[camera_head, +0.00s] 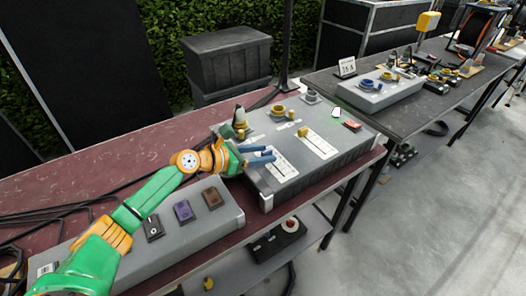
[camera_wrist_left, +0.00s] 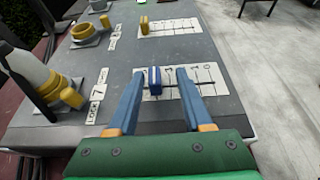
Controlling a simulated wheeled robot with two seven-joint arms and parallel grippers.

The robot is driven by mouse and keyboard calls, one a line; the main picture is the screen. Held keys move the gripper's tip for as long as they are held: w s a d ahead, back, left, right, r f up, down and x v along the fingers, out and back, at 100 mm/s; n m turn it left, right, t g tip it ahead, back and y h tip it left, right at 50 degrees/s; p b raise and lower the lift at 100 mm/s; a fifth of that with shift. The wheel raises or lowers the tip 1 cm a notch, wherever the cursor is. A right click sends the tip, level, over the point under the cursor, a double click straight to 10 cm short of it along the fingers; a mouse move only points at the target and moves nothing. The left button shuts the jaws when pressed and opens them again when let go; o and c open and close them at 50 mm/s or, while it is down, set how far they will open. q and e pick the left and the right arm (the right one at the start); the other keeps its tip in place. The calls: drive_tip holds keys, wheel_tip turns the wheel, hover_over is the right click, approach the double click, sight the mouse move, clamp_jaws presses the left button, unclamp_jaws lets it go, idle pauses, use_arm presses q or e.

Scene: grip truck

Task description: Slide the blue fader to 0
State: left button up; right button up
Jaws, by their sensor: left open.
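The blue fader (camera_wrist_left: 154,80) stands near the left end of its white scale plate (camera_wrist_left: 208,76) in the left wrist view. The plate's small marks are hard to read, though the rightmost one looks like a 0. My left gripper (camera_head: 273,155) is open over the grey console (camera_head: 345,160). In the wrist view its two blue fingers (camera_wrist_left: 160,72) reach either side of the fader, which sits nearer the left finger. I cannot tell whether that finger touches it. In the head view the fader is hard to tell from the blue fingers. My right gripper is not in view.
A yellow fader (camera_head: 303,131) stands on a second scale plate (camera_head: 320,146) farther along the console. Yellow-and-grey knobs (camera_head: 278,109) and a joystick-like part (camera_wrist_left: 40,78) stand behind and left. A red switch (camera_head: 352,125) is at right. A lower switch box (camera_head: 190,240) lies in front.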

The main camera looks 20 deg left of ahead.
use_arm(q)
drive_tip(key=shift+w+a+f, duration=0.2)
drive_tip(key=shift+w+f, duration=0.3)
drive_tip(key=shift+w, duration=0.2)
drive_tip(key=shift+s+d+r, duration=0.1)
drive_tip(key=shift+s+r, duration=0.1)
drive_tip(key=shift+s, duration=0.05)
clamp_jaws()
idle(0.6)
